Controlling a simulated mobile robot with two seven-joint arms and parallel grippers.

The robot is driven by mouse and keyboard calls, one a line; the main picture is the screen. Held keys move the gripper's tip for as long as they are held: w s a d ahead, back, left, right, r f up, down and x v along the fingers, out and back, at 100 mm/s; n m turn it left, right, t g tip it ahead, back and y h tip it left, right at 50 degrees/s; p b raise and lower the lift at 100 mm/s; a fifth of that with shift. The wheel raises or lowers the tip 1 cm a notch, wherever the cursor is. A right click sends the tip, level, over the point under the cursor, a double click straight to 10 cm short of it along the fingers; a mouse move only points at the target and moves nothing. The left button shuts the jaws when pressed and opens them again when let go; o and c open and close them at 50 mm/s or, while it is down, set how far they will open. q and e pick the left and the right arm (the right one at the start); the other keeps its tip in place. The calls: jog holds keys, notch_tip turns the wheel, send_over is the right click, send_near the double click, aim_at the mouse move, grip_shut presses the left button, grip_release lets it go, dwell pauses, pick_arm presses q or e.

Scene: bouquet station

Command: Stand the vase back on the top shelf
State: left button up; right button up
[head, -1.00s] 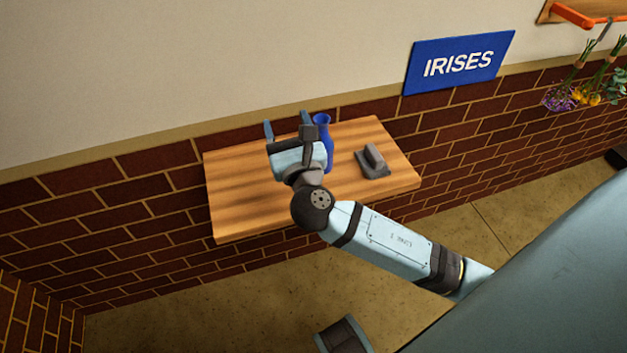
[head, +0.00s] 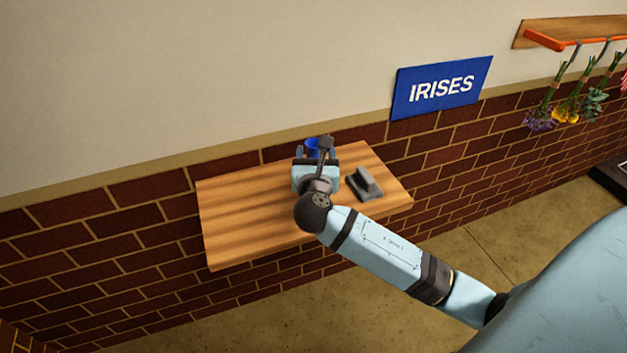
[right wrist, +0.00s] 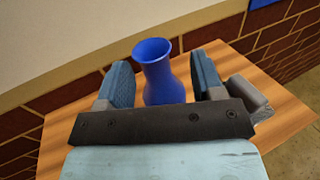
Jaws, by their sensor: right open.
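The blue vase (right wrist: 162,78) stands upright on the wooden shelf (head: 235,225). In the right wrist view it is between the two fingers of my right gripper (right wrist: 163,82), with a gap on each side. In the head view my right gripper (head: 315,155) is over the shelf and hides most of the vase, leaving only a bit of blue rim (head: 312,146). The right gripper is open. My left gripper does not show in these views.
A grey block-like object (head: 366,184) sits on the shelf to the right of the gripper. A blue IRISES sign (head: 442,87) is on the wall above. Bunches of flowers (head: 565,107) hang from a rack at the upper right. The shelf's left part is clear.

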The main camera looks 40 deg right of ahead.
aim_at(313, 143)
jog(key=x, duration=0.5)
jog(key=shift+w+a+r+b, duration=0.2)
jog(key=shift+a+b, duration=0.05)
jog(key=shift+b, duration=0.05)
grip_shut()
